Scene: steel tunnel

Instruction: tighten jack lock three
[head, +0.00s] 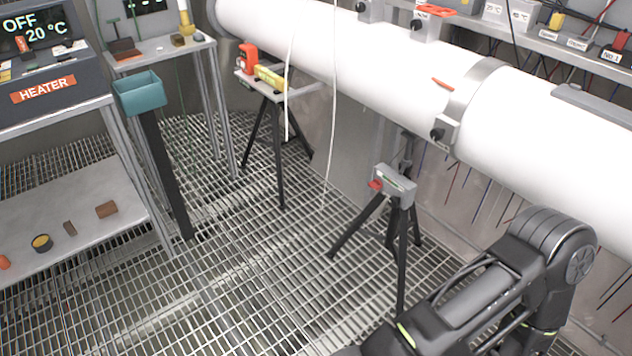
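A black tripod stand with a grey box head (397,184) and a small red knob or lever (376,184) stands on the grating below the white pipe (400,80). I cannot read a number on it, nor tell whether it is jack three or whether its lock is tight. A clamp band with a black knob (437,134) sits on the pipe above it. My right arm crosses the lower right in front of the pipe and runs off the bottom edge. Its gripper is out of the picture, and so is my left gripper.
A second tripod (278,140) carries a small shelf with a red item (248,58) and a yellow item (270,77). A teal bin (140,92) stands on a dark post. A heater unit (45,85) reads OFF, 20 °C. The grating floor (240,270) in the middle is clear.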

